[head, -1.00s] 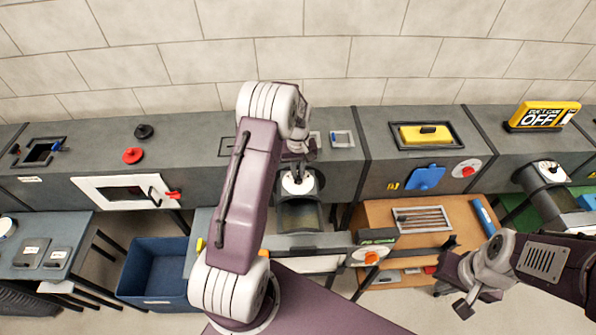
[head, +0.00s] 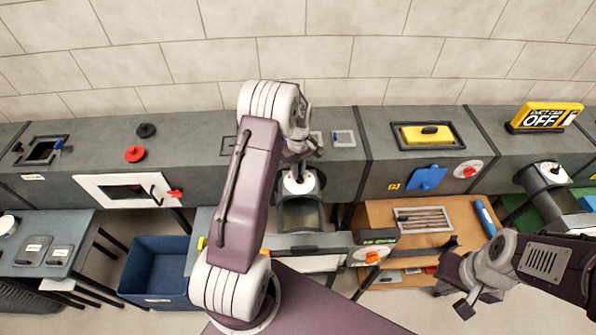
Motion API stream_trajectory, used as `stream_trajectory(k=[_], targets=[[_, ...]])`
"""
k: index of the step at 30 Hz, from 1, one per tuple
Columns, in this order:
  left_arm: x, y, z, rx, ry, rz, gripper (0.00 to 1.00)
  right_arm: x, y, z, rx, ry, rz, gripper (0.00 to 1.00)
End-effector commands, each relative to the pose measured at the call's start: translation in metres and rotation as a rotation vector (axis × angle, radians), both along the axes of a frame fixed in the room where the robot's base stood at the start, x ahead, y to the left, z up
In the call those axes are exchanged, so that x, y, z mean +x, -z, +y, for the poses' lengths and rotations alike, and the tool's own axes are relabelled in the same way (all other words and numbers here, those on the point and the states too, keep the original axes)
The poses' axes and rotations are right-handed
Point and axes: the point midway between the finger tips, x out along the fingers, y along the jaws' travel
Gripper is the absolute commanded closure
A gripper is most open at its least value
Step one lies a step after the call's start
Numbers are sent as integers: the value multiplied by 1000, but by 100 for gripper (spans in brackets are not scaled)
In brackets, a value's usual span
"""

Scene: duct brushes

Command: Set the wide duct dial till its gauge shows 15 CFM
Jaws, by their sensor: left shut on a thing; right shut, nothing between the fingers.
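A white dial (head: 299,184) sits on top of a wide grey duct outlet (head: 301,214) that juts from the front of the long duct. My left gripper (head: 298,170) is over this dial, pointing down, shut on its knob. The fingers and arm cover most of the knob, so its exact angle is hidden. No gauge reading in CFM is legible. My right gripper (head: 466,306) is shut and empty at the lower right, in front of the wooden bench and apart from everything.
A similar dial (head: 553,172) is on another outlet at right. A white disc with a red knob (head: 467,169) is on the duct front. An orange knob (head: 372,257) is beside a dark display (head: 378,236). A blue bin (head: 157,270) stands lower left; a wooden bench (head: 383,215) is right of centre.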

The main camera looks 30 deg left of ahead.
Motion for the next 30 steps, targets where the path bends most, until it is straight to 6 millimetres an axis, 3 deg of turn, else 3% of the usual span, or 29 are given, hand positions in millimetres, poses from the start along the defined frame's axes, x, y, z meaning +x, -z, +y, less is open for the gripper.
stream_trajectory(k=[6,7,9,20,30], targets=[[3,-3,1,2,1,-9,100,0,-1,0,0,0,0,100],[3,-3,1,2,1,-9,81,0,-1,0,0,0,0,100],[2,-3,0,2,1,-8,67,0,-1,0,0,0,0,100],[2,-8,0,2,2,-7,67,0,3,0,0,0,0,100],[2,-78,0,3,2,-9,67,0,16,0,0,0,0,100]])
